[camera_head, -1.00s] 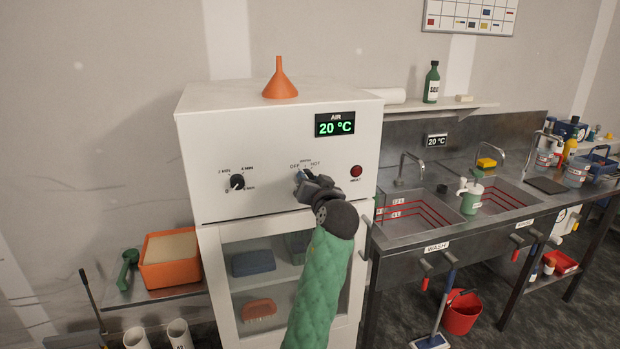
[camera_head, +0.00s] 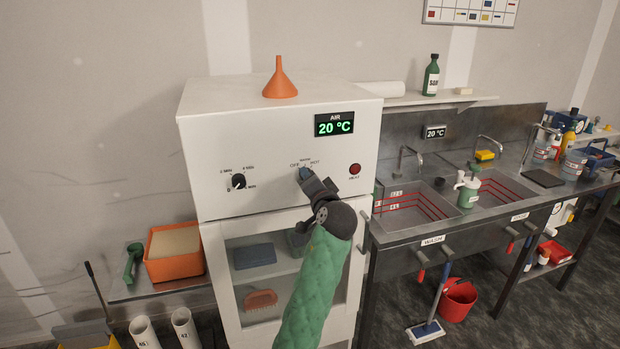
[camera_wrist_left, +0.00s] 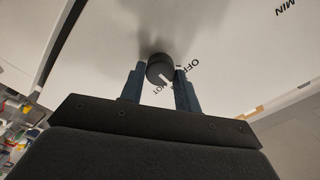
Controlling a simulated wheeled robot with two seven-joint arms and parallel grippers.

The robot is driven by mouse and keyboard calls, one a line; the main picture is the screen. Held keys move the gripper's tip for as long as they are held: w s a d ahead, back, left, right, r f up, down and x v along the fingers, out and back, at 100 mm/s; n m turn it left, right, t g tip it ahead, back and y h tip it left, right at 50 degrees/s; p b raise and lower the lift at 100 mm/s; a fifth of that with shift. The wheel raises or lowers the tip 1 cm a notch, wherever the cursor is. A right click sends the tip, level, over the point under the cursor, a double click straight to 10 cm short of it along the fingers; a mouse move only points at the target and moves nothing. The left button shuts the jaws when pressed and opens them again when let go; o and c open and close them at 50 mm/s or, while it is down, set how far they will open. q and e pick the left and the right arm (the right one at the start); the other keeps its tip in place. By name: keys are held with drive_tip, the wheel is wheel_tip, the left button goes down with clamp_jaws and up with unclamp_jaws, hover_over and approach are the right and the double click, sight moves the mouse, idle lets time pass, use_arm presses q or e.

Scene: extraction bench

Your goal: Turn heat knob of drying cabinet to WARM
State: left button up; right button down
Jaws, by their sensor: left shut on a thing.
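The drying cabinet (camera_head: 275,160) is a white box with a green "20 °C" AIR display (camera_head: 334,124). Its heat knob sits below the display, under the OFF, WARM and HOT labels. My left gripper (camera_head: 305,174) reaches up to it from below right and mostly hides it in the head view. In the left wrist view the dark round heat knob (camera_wrist_left: 160,68) is between the two blue fingers of my left gripper (camera_wrist_left: 160,86), which is shut on it. The knob's white mark points roughly between the OFF and HOT labels; its exact setting is unclear. My right gripper is out of view.
An orange funnel (camera_head: 280,82) stands on the cabinet top. A timer knob (camera_head: 238,181) is left of the heat knob, and a red HEAT lamp (camera_head: 354,169) is right of it. A steel sink bench (camera_head: 395,240) stands at right. An orange bin (camera_head: 176,266) is on the left shelf.

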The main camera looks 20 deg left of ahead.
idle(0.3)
use_arm(q)
drive_tip(key=o, duration=1)
drive_tip(key=shift+s+f, duration=0.1)
